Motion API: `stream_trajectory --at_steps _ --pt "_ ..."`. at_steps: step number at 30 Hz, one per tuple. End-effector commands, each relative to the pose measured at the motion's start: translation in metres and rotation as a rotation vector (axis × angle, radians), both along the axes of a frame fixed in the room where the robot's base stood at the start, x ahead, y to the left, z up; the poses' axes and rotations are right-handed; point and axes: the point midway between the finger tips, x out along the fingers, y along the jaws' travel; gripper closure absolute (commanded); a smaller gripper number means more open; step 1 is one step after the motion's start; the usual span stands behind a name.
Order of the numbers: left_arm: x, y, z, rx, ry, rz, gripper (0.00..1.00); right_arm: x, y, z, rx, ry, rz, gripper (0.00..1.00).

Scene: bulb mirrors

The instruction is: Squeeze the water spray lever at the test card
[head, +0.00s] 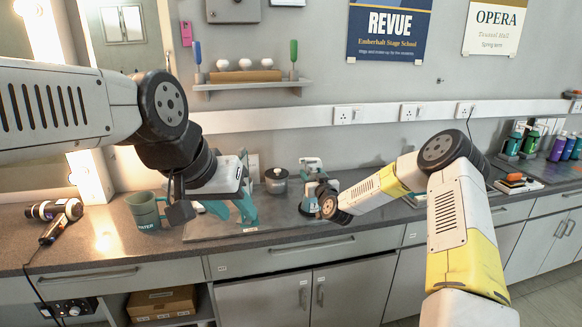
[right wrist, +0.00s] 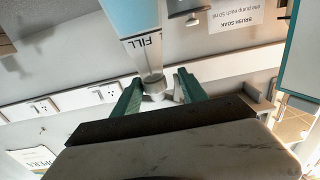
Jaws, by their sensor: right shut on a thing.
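The spray bottle (head: 311,163) shows its white head in the head view, above the counter and partly hidden behind my right gripper (head: 322,190). In the right wrist view, its clear body (right wrist: 142,38) holds pale blue liquid and bears a FILL mark. The two green fingers of my right gripper (right wrist: 159,91) are shut on its narrow end, around a whitish piece. My left gripper (head: 232,208) hangs above the counter left of the bottle, its teal fingers apart with nothing seen between them. I cannot make out the test card for certain.
A grey lidded pot (head: 276,181) stands near the wall, between the grippers. A green water cup (head: 144,210) and a hair dryer (head: 56,210) are at left. A brush soak notice (right wrist: 228,15) is on the wall. Several bottles (head: 557,146) stand far right.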

Motion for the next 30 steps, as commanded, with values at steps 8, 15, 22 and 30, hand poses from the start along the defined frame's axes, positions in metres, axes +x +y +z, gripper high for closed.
stream_trajectory --at_steps 8,15,22,30 --pt "0.0000 0.0000 0.0000 0.000 0.000 0.000 0.62 -0.0013 0.0035 0.0002 0.000 0.000 0.006 0.66" --pt "0.0000 0.0000 0.0000 0.000 0.000 0.000 0.62 -0.0009 0.0023 0.0006 0.000 0.000 0.008 0.66" --pt "0.0000 0.0000 0.0000 0.000 0.000 0.000 0.62 0.0000 0.0000 0.0007 0.001 0.000 0.007 0.69" --pt "0.0000 0.0000 0.0000 0.000 0.000 0.000 0.62 0.0001 -0.0003 0.0007 0.001 -0.001 0.007 0.51"
